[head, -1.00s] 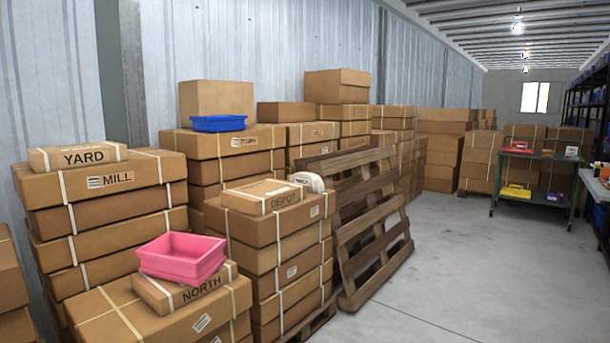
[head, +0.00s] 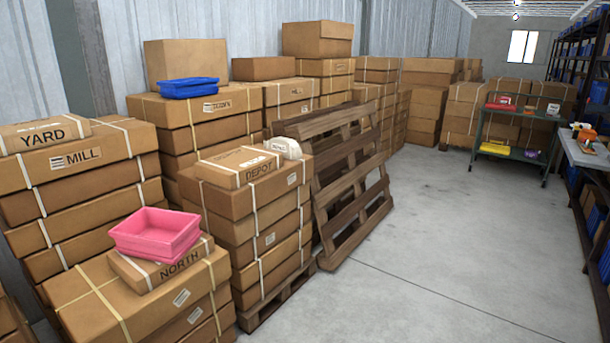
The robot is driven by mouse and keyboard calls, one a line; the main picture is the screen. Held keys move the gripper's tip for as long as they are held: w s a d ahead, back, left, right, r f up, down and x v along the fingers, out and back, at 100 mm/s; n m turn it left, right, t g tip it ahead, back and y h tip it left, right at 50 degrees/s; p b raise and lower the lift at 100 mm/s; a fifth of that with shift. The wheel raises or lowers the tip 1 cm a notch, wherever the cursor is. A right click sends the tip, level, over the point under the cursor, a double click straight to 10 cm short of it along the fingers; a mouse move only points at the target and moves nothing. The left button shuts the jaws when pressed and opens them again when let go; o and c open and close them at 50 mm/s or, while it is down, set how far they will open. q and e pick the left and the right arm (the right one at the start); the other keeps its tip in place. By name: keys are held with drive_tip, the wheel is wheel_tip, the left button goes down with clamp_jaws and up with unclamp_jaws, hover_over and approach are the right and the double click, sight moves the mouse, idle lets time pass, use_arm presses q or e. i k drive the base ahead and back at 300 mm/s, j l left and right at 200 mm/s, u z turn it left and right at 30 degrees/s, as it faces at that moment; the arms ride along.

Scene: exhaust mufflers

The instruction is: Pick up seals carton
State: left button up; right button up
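No carton in view carries a label that I can read as seals. A small carton marked YARD (head: 85,129) lies on a stack with a MILL box (head: 120,145). A flat carton marked DEPOT (head: 222,172) lies on the middle stack beside a small whitish item (head: 284,146) whose marking is too small to read. A carton marked NORTH (head: 142,275) lies on the front stack, under a pink bin (head: 158,233). Neither of my grippers is in view.
A blue bin (head: 188,88) sits on a back stack. A wooden pallet (head: 345,190) leans against the stacks. A dark green cart (head: 508,152) holds small items, some unclear. A grey bench (head: 577,149) and blue-bin shelving (head: 600,90) line the right. The concrete floor (head: 430,250) is open.

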sight(291, 150)
drive_tip(key=i+l+z, duration=0.4)
drive_tip(key=i, duration=0.55)
drive_tip(key=i+z, duration=0.4)
drive_tip(key=i, duration=0.55)
drive_tip(key=i+u, duration=0.1)
drive_tip(key=i, duration=0.4)
drive_tip(key=i+l+u, duration=0.15)
drive_tip(key=i, duration=0.35)
drive_tip(key=i+l+u, duration=0.1)
drive_tip(key=i, duration=0.35)
drive_tip(key=i+l+u, duration=0.15)
drive_tip(key=i, duration=0.35)
